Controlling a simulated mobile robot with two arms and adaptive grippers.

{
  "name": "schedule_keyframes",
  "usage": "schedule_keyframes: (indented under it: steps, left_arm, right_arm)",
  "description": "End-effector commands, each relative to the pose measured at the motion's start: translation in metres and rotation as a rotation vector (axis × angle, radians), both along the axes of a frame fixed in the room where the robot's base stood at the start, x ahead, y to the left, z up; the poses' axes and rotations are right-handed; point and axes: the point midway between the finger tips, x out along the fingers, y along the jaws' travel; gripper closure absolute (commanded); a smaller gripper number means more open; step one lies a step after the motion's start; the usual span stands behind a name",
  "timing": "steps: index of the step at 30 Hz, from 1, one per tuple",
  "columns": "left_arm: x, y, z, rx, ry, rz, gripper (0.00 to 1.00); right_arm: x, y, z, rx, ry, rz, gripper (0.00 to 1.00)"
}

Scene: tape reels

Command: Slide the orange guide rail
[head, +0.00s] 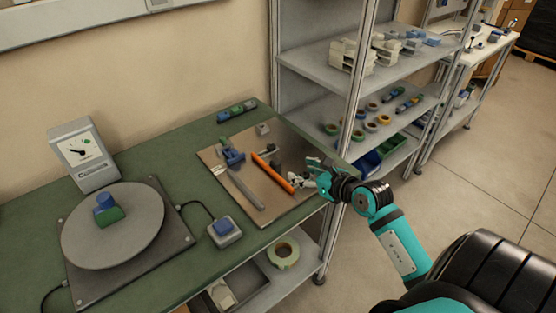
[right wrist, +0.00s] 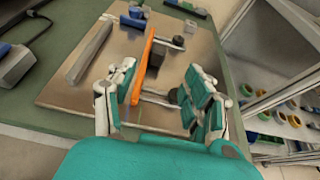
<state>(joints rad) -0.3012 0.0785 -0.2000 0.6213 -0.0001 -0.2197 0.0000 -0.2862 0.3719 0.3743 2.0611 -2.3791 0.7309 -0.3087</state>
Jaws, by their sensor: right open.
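The orange guide rail (head: 272,173) lies slanted across a brown base plate (head: 216,156) on the green table. It also shows in the right wrist view (right wrist: 146,50), its near end close beside the left finger. My right gripper (head: 312,178) is at the plate's right side, by the rail's near end. In the right wrist view (right wrist: 160,82) its fingers are spread, with the rail's near part and a dark block (right wrist: 174,96) on a rod showing between them. Whether a finger touches the rail cannot be told. My left gripper is out of view.
A grey bar (head: 246,189) lies left of the rail, with a blue clamp-like part (head: 232,155) behind it. A grey box with a blue button (head: 224,231) and a round turntable (head: 112,225) stand farther left. A shelf rack (head: 349,110) rises behind the table's right end.

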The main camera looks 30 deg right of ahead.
Motion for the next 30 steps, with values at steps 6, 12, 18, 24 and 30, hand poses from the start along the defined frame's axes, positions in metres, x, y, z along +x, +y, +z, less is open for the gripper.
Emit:
schedule_keyframes:
  steps: [6,12,18,24,30]
  left_arm:
    - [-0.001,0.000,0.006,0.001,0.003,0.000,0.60]
    - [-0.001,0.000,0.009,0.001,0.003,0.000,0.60]
    - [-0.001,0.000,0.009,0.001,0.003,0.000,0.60]
    - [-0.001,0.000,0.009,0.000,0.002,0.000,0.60]
    - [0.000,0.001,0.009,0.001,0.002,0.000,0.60]
  right_arm:
    - [0.047,0.004,-0.017,0.002,-0.003,-0.001,0.48]
    - [0.083,0.007,-0.033,0.003,-0.001,0.000,0.48]
    - [0.106,0.009,-0.043,0.001,-0.002,0.001,0.48]
    - [0.112,0.010,-0.046,0.001,-0.002,0.001,0.48]
    - [0.112,0.010,-0.046,0.001,-0.002,0.001,0.48]
